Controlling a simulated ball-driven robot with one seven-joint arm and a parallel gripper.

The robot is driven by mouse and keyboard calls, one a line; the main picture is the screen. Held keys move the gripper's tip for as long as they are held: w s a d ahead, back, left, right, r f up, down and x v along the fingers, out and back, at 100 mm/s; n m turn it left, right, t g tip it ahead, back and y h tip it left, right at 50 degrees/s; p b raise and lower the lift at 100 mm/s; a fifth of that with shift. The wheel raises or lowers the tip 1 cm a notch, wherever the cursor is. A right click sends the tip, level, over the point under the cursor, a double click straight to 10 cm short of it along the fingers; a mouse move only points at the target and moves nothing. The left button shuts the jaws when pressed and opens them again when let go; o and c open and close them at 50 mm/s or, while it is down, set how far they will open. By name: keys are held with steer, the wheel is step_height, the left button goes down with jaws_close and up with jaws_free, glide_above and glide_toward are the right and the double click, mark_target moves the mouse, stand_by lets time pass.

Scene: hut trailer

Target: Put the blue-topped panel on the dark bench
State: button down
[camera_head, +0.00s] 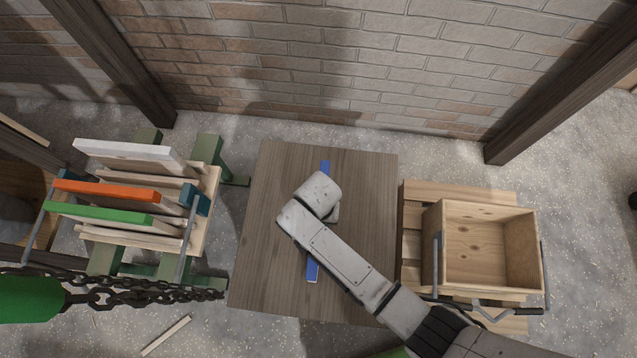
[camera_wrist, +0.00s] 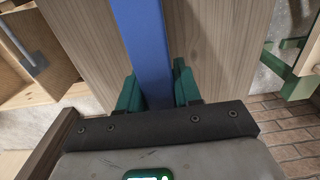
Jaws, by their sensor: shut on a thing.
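The blue-topped panel shows in the head view as a narrow blue strip (camera_head: 313,270), its middle hidden under my arm. In the wrist view its blue top edge (camera_wrist: 145,40) runs away between the green fingers of my gripper (camera_wrist: 157,85), which are shut on it from both sides. The panel is over the dark bench (camera_head: 265,230), about mid-width, running from near the back edge towards the front. The bench's wood top also shows in the wrist view (camera_wrist: 90,40). I cannot tell whether the panel's underside touches the bench. My gripper's fingers are hidden in the head view.
At left, a rack (camera_head: 208,205) holds panels with white (camera_head: 135,152), orange (camera_head: 105,190) and green (camera_head: 100,214) tops. A chain (camera_head: 150,290) hangs in front of it. At right, an empty wooden crate (camera_head: 520,250) sits on a pallet (camera_head: 430,190). A brick wall stands behind.

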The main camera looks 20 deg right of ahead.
steer(key=c, duration=0.8)
jaws_free()
steer(key=shift+f, duration=0.1)
step_height(320, 180, up, 12)
steer(key=shift+r+p, duration=0.15)
steer(key=shift+p, duration=0.95)
steer(key=shift+d, duration=0.1)
steer(key=s+d+r+n, duration=0.1)
steer(key=s+d+r, duration=0.1)
steer(key=s+d, duration=0.2)
steer(key=s+d+r+n, duration=0.1)
steer(key=s+d+r, duration=0.2)
steer(key=d, duration=0.7)
steer(key=s+d+r+n+t, duration=0.1)
steer(key=s+d+r+n, duration=0.1)
steer(key=s+d, duration=0.5)
steer(key=shift+s+r, duration=0.15)
steer(key=shift+r, duration=0.25)
